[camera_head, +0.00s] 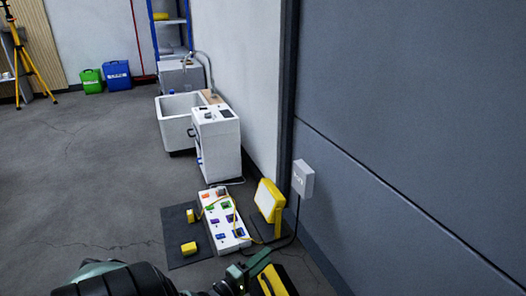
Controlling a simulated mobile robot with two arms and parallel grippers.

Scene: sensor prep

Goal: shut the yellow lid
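A yellow panel with a pale face (268,204) stands upright at the foot of the wall, right of the white board; I cannot tell whether it is the yellow lid. A yellow and black object (277,283), cut off by the bottom edge, lies nearer to me and may also be the lid or its case. My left gripper (254,263) is beside this nearer object, at its upper left, and partly covers the area. Whether they touch is unclear, and its finger gap cannot be made out. My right gripper is not in view.
A grey wall box (303,178) has a black cable hanging down. A white cabinet (220,150) and sink (176,125) stand behind.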

